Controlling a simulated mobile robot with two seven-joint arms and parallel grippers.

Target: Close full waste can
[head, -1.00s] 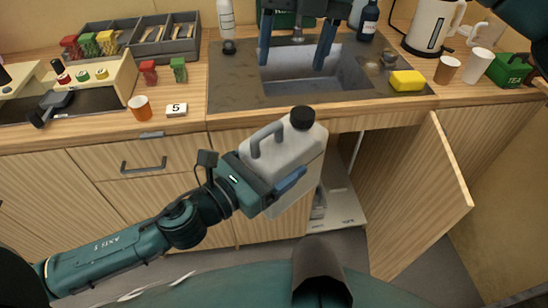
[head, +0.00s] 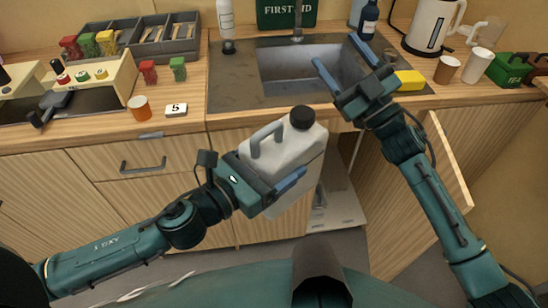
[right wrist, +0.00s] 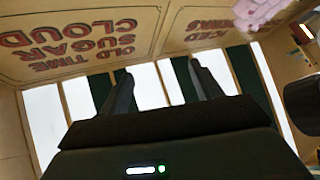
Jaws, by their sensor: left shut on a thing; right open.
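The waste can is a whitish jerrycan (head: 290,150) with a moulded handle and a black cap (head: 302,118) at its top. The cap sits at the mouth; I cannot tell how tightly. My left gripper (head: 285,185) is shut on the can's lower part and holds it slightly tilted in front of the cabinet below the sink. My right gripper (head: 340,62) is open and empty, over the front of the sink, above and to the right of the can. Its fingers (right wrist: 158,85) show with nothing between them in the right wrist view.
The sink (head: 290,75) is set in the counter, with a yellow sponge (head: 411,80) at its right. The cabinet door (head: 450,170) stands open at the right, partly behind my right arm. An orange-striped cup (head: 140,108) and a "5" card (head: 176,110) are on the left counter.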

